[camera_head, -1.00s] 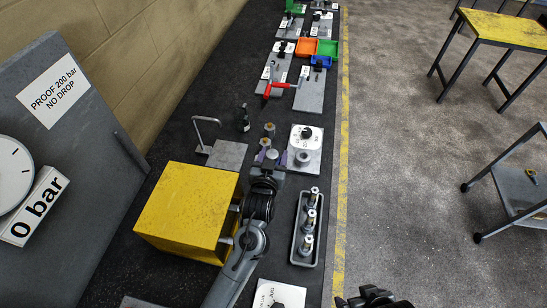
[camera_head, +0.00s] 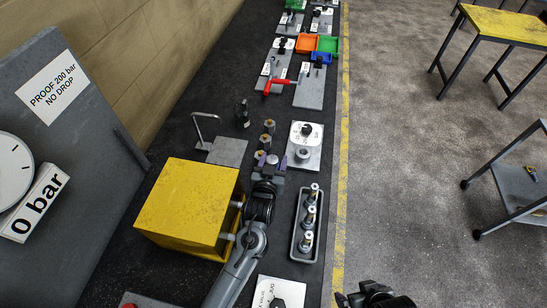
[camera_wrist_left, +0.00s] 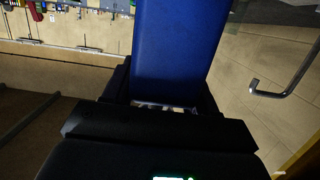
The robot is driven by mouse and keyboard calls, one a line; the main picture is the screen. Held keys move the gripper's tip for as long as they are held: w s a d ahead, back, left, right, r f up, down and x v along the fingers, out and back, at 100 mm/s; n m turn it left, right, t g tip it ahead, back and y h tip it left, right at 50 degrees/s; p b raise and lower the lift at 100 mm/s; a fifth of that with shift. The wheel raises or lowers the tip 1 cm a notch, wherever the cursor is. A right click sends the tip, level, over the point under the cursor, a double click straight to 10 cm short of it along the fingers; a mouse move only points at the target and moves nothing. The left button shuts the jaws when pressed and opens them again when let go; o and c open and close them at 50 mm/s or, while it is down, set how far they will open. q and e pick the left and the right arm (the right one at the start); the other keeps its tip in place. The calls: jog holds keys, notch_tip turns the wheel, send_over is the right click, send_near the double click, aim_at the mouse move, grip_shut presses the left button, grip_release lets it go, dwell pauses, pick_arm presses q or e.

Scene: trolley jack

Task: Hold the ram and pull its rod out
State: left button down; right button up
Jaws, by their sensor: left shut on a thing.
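The rod cannot be told apart from the body at this size. In the left wrist view a large blue part (camera_wrist_left: 175,45) rises from the black gripper body and hides whatever is between the fingers. A black part of my right arm (camera_head: 375,298) shows at the bottom edge, over the floor; its finger opening cannot be made out.
Brass-topped posts (camera_head: 265,140) stand just beyond the left gripper. A yellow box (camera_head: 190,210) is close to its left. A grey tray (camera_head: 308,225) with upright silver parts is at its right. A gauge panel reading 0 bar (camera_head: 40,200) stands at the far left.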

pick_arm(q)
jog(key=shift+w+f, duration=0.1)
jog(key=shift+f, duration=2.2)
jog(key=shift+f, duration=0.25)
jog(key=shift+f, duration=0.2)
